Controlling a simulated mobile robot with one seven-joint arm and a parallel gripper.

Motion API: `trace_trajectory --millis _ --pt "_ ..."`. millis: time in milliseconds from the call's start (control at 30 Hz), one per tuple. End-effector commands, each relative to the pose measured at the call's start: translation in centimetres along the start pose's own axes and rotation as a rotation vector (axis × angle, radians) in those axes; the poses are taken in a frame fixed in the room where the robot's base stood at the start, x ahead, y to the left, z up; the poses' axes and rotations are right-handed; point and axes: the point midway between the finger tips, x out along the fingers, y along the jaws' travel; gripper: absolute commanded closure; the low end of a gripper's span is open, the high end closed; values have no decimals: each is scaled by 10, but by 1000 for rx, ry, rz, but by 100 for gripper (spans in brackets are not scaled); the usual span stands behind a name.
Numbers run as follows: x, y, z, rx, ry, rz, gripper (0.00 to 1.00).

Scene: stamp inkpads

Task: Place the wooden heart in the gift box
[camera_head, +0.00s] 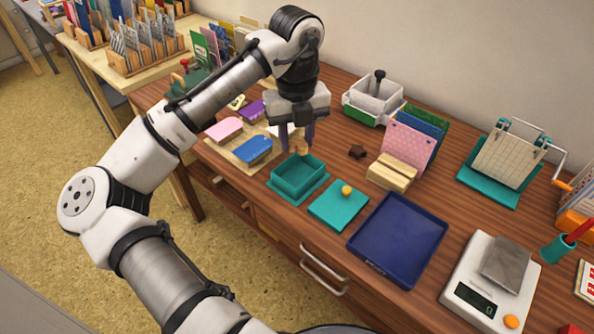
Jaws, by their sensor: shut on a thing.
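My gripper (297,149) is shut on the wooden heart (301,147), a small tan-orange piece between the fingertips. The fingers hide part of the heart. The gripper points down, over or just behind the back edge of the open teal gift box (297,178); the exact height is hard to tell. The box looks empty from this side. Its apparent lid, a flat teal square (334,210) with a yellow knob, lies to the right of the box on the table.
Pink (223,129), blue (254,149) and purple inkpads lie left of the box on a wooden board. A dark star-shaped piece (357,152), a wooden block holding cards (391,172), a navy tray (397,238) and a scale (491,280) stand to the right.

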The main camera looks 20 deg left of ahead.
Motion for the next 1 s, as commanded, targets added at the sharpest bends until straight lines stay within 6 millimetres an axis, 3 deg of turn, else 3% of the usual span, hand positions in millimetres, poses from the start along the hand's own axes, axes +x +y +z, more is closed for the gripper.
trace_trajectory --millis 133,600,1000 --pt "32 1 0 -1 0 1 86" --pt "88 0 0 -1 0 0 86" --pt "95 0 0 0 -1 0 86"
